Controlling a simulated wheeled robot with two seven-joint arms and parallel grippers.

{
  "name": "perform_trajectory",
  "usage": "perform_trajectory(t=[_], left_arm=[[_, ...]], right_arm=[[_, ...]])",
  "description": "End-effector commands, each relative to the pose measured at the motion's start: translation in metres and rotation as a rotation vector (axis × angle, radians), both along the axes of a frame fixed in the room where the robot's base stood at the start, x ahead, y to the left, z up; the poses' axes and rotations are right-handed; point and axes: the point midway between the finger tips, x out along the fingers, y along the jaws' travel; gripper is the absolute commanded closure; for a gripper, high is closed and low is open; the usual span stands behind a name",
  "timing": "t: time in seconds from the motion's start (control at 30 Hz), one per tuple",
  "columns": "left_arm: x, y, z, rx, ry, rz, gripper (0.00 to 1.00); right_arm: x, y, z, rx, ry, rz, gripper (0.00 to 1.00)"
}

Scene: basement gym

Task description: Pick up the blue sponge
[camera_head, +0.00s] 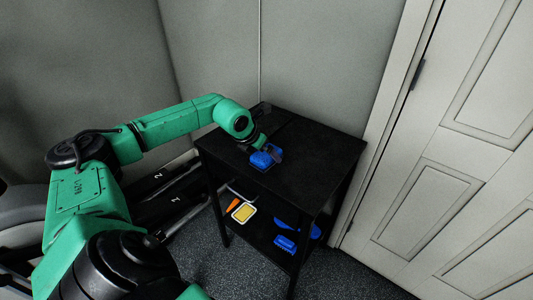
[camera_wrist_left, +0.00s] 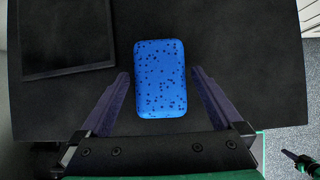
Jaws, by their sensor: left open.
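The blue sponge (camera_wrist_left: 160,78) is a rounded block with dark specks, lying flat on the black table top. In the left wrist view it lies between and just beyond the two fingers of my left gripper (camera_wrist_left: 162,95). The fingers are spread, with a gap on each side of the sponge. In the head view the sponge (camera_head: 261,160) shows beside my left gripper (camera_head: 267,150), partly covered by it. My left gripper is open and empty. My right gripper is not in the head view.
The black table (camera_head: 312,155) stands by a wall near a white door (camera_head: 450,150). A flat dark panel (camera_wrist_left: 65,38) lies on its top. Its lower shelf holds a yellow and white item (camera_head: 244,212), an orange item (camera_head: 233,204) and a blue brush-like item (camera_head: 286,244).

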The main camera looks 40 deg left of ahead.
Motion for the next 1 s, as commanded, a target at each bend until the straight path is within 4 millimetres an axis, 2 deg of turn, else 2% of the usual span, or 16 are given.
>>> perform_trajectory(t=[0.1,0.27,0.3,0.47,0.5,0.83,1.0], left_arm=[[0.008,0.0,-0.01,-0.002,-0.001,0.001,0.0],[0.008,0.0,-0.012,0.001,-0.001,0.001,0.0],[0.008,0.0,-0.012,0.001,-0.001,0.001,0.04],[0.008,0.0,-0.012,0.0,-0.001,0.0,0.65],[0.008,0.0,-0.012,0.0,-0.001,0.0,0.72],[0.008,0.0,-0.005,0.0,-0.002,0.001,0.72],[0.008,0.0,0.022,0.0,-0.006,0.0,0.72]], right_arm=[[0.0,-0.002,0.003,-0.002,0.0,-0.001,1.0],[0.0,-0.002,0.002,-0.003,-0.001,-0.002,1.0],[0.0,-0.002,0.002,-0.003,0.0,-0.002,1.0],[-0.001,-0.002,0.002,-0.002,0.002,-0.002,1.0],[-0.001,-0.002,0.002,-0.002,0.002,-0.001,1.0],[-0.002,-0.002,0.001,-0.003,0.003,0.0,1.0],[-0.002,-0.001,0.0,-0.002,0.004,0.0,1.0]])
